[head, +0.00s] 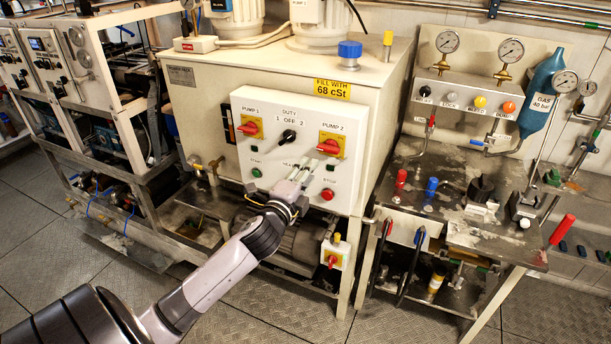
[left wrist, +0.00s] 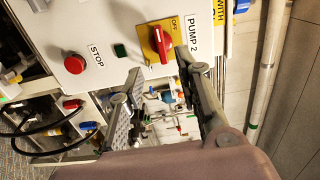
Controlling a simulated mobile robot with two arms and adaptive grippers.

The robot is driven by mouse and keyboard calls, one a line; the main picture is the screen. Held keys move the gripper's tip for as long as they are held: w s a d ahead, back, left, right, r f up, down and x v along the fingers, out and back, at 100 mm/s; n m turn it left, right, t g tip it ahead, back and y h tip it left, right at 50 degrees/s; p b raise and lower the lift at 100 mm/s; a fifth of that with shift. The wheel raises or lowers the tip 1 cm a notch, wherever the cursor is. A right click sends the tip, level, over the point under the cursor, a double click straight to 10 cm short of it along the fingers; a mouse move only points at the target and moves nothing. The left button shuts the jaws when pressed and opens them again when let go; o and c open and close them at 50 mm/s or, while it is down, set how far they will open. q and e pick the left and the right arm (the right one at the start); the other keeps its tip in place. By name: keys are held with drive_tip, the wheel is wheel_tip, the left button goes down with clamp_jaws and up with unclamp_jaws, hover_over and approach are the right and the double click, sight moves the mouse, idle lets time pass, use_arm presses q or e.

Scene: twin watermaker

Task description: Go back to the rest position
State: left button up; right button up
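My left gripper (head: 306,166) is in front of the white control panel (head: 258,103), just below and left of the PUMP 2 switch (head: 329,146). In the left wrist view the left gripper (left wrist: 160,68) has its two fingers spread apart with nothing between them. The red PUMP 2 handle on its yellow plate (left wrist: 155,43) shows just beyond the fingertips; I cannot tell whether they touch the panel. The red STOP button (left wrist: 75,63) and a dark green button (left wrist: 120,50) are also near. My right gripper is not in view.
The panel is on a large white cabinet (head: 205,125). A motor and a small red-and-yellow switch box (head: 335,252) sit low beneath it. A workbench (head: 470,230) with gauges and a blue gas bottle (head: 541,92) stands at the right. Metal racks (head: 120,110) stand at the left. Tiled floor is open in front.

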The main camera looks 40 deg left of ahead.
use_arm(q)
drive_tip(key=shift+s+d, duration=0.1)
drive_tip(key=shift+s, duration=0.35)
wheel_tip(320, 180, down, 21)
drive_tip(key=s+n+g, duration=0.2)
drive_tip(key=n+g, duration=0.1)
drive_tip(key=g, duration=0.1)
drive_tip(key=s+d+f+n+g+h+b, duration=0.1)
drive_tip(key=s+d+f+n+g, duration=0.1)
drive_tip(key=s+f, duration=0.65)
drive_tip(key=s+d+f+n+g+h+b, duration=0.1)
drive_tip(key=s+f+n+g, duration=0.15)
drive_tip(key=f, duration=1.15)
drive_tip(key=s+d+f+n+g, duration=0.1)
drive_tip(key=s+d+f+g, duration=0.1)
drive_tip(key=s+d+f, duration=0.2)
drive_tip(key=s+d+f+n+g+h, duration=0.1)
drive_tip(key=s+d+f, duration=0.4)
drive_tip(key=s+f, duration=0.6)
drive_tip(key=s+d+f+n+g+h, duration=0.1)
drive_tip(key=s+d+f+n+g, duration=0.2)
drive_tip(key=s, duration=1.7)
wheel_tip(320, 180, down, 4)
drive_tip(key=shift+s+d+f+g+b, duration=0.15)
drive_tip(key=shift+s+d+g+b, duration=0.25)
drive_tip(key=shift+d+g, duration=0.65)
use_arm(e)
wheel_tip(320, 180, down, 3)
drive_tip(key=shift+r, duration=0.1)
